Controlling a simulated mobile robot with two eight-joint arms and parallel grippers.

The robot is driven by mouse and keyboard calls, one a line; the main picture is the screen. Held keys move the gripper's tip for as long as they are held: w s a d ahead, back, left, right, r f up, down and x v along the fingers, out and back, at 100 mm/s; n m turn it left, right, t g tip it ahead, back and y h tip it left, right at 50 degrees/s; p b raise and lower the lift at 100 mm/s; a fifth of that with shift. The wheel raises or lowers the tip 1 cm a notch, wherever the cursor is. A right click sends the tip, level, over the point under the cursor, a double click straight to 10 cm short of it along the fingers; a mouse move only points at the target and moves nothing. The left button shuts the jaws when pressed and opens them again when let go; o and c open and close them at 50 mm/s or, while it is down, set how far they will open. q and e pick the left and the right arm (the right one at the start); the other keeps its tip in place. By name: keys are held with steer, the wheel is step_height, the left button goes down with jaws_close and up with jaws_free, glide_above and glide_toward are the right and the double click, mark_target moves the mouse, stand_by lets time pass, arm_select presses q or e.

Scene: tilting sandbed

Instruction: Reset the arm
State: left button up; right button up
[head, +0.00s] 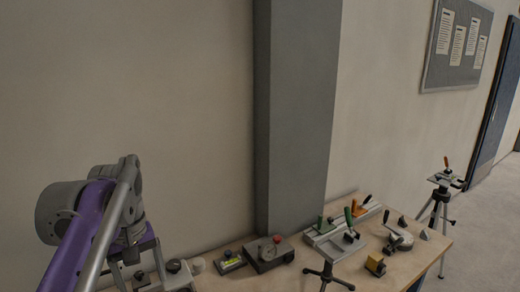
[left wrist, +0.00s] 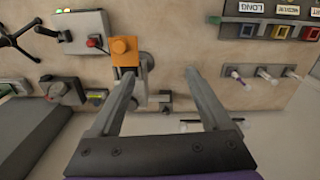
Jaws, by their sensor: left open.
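My left arm (head: 85,230), purple and grey, rises at the left of the head view, beside the left end of the bench. In the left wrist view my left gripper (left wrist: 160,78) has its two grey fingers spread, with nothing between the tips. An orange block (left wrist: 124,50) on a grey fixture lies beyond the left fingertip. I cannot tell whether they touch. My right gripper is in neither view.
The wooden bench (head: 215,280) carries a grey gauge box (head: 268,253), a clamp rail (head: 340,240) and several small fixtures. The wrist view shows a red-knobbed box (left wrist: 82,32), a labelled bin rack (left wrist: 270,30) and several pegs (left wrist: 265,74). A tripod (head: 440,205) stands at the right.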

arm_select(q)
steer(key=s+d+f+m+t, duration=0.2)
steer(key=s+f, duration=0.5)
steer(key=f, duration=0.5)
steer(key=s+d+f+m+t, duration=0.3)
steer(key=s+f, duration=0.4)
steer(key=f, duration=0.5)
steer(key=shift+s+d+m, duration=0.35)
steer(key=shift+d+m, duration=0.25)
steer(key=shift+m, duration=0.5)
